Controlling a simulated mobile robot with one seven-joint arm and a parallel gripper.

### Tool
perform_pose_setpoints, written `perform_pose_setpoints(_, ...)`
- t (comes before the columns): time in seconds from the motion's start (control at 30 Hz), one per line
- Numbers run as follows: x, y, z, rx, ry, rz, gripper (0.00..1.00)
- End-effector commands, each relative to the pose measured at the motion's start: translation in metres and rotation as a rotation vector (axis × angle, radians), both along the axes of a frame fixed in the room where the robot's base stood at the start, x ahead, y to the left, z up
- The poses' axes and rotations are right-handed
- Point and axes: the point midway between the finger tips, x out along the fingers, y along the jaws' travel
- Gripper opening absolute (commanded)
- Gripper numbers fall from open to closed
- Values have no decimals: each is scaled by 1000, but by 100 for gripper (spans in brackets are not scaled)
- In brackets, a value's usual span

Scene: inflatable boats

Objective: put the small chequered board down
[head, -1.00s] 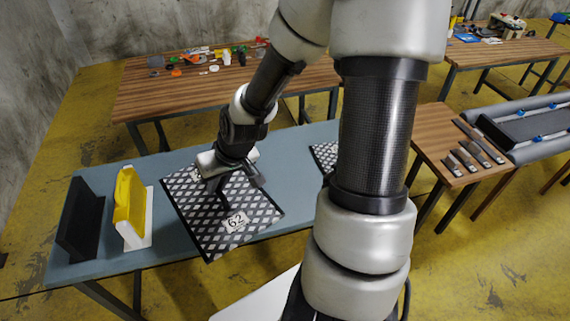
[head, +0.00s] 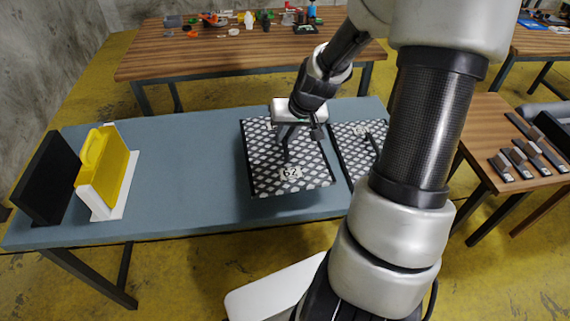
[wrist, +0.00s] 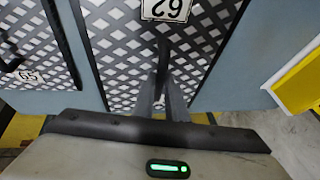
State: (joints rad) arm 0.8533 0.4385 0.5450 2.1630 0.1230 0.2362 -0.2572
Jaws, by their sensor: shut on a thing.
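A chequered black-and-white board (head: 262,172) with a white tag reading 62 hangs from my gripper over the blue-grey table (head: 190,170). My gripper (head: 287,150) is shut on the dark handle at the board's middle. In the wrist view, the fingers (wrist: 163,78) meet at this handle and the board (wrist: 115,35) fills the middle. The board looks flat and slightly above the table, with a shadow under its front edge. A second chequered board (head: 345,143) lies close on its right, partly hidden by my arm. It also shows in the wrist view (wrist: 20,35).
A yellow handled piece (head: 107,160) in a white stand (head: 122,187) and a black upright panel (head: 45,180) stand at the table's left. The table is clear between them and the held board. A wooden table with loose parts (head: 170,65) stands behind.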

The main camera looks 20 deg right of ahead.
Motion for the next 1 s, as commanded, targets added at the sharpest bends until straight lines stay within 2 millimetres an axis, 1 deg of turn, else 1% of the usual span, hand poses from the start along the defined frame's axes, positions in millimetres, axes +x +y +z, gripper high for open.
perform_pose_setpoints(0.03,7,-9,-1,-9,-10,-22,0)
perform_pose_setpoints(0.1,10,-16,11,-7,-8,-44,0)
perform_pose_setpoints(0.2,11,-21,21,-5,-4,-61,0)
perform_pose_setpoints(0.27,12,-22,20,-2,-3,-65,0)
perform_pose_setpoints(0.5,11,-21,-20,1,3,-68,0)
perform_pose_setpoints(0.6,11,-22,-30,0,1,-67,0)
perform_pose_setpoints(0.77,11,-22,-40,-2,1,-67,0)
perform_pose_setpoints(1.0,11,-22,-71,0,1,-67,0)
